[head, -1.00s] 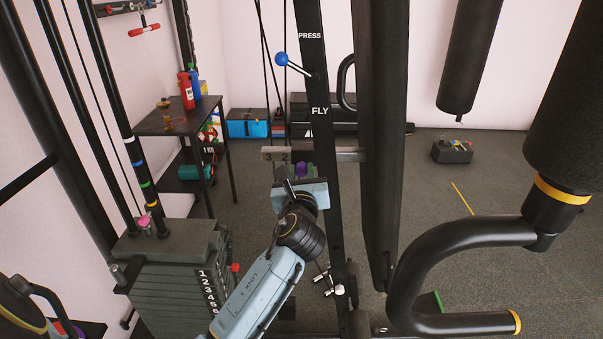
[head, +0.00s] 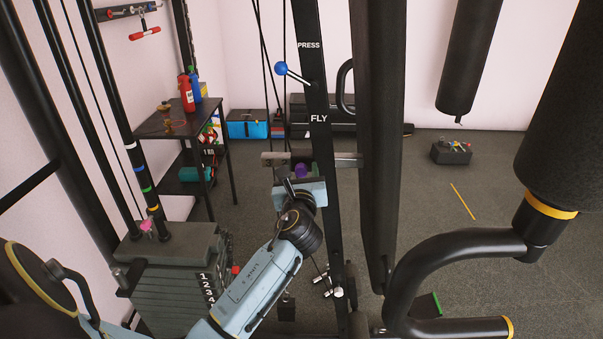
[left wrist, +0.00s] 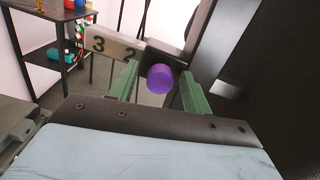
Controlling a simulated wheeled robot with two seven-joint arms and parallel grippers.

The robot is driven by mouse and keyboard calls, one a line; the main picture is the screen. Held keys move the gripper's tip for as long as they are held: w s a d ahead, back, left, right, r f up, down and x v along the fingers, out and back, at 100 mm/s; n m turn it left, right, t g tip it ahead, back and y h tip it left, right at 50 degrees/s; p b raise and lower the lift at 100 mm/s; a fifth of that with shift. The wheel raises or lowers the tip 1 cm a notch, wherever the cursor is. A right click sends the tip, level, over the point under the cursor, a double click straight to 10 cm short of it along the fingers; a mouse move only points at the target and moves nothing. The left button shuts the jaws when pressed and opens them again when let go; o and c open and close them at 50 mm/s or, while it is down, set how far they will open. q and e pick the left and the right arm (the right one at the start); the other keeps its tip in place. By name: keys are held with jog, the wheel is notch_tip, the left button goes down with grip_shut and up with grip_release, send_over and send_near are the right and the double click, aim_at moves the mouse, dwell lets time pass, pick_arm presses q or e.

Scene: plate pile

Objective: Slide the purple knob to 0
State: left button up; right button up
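The purple knob (left wrist: 160,78) faces my left wrist camera. It sits on a dark block on the rail (left wrist: 112,46), where the digits 3 and 2 show left of the knob; no 0 is visible. My left gripper (left wrist: 159,88) is open, its green fingers on either side of the knob with a small gap at each side. In the head view the knob (head: 301,171) shows just beyond my left gripper (head: 302,177), beside the black upright (head: 320,140) marked PRESS and FLY. My right gripper is not in view.
A blue-balled lever (head: 281,69) sticks out of the upright above. A weight stack (head: 175,270) stands left of my left arm. A thick black post (head: 372,130) and a curved black handle (head: 440,250) stand right. A shelf (head: 180,118) holds bottles.

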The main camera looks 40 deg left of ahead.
pick_arm(q)
jog(key=shift+d, duration=0.1)
jog(key=v, duration=1.3)
jog(key=shift+s+p, duration=0.2)
jog(key=shift+p, duration=0.2)
jog(key=shift+d, duration=0.1)
